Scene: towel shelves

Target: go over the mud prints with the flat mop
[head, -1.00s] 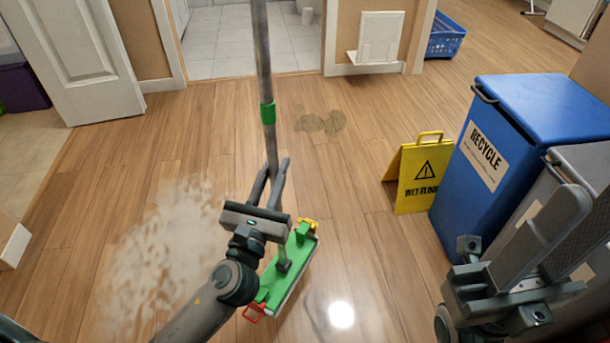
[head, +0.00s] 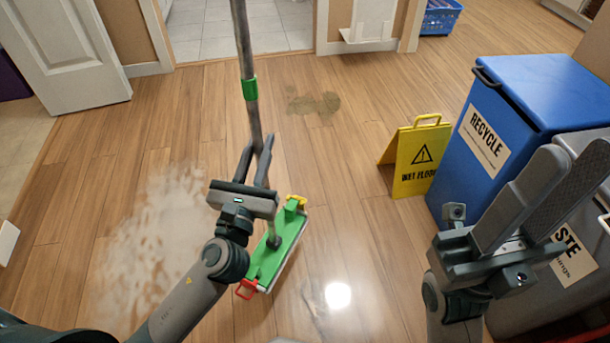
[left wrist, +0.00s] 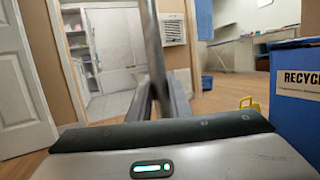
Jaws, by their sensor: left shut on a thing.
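The mud prints (head: 315,103) are a brown patch on the wood floor, before the tiled doorway. The flat mop has a green head (head: 275,250) with a red tab and a yellow tab, and a grey pole (head: 243,45) with a green collar. The head appears to rest on the floor, nearer to me than the prints and apart from them. My left gripper (head: 257,160) is shut on the pole, which also shows in the left wrist view (left wrist: 153,50). My right gripper (head: 565,165) is raised in front of the bins; whether its fingers are apart is unclear.
A pale smear (head: 150,240) covers the floor left of the mop. A yellow wet-floor sign (head: 418,160) stands at right, beside the blue recycle bin (head: 535,95) and grey waste bin (head: 545,300). A white door (head: 60,60) stands open at left. Floor between mop and prints is clear.

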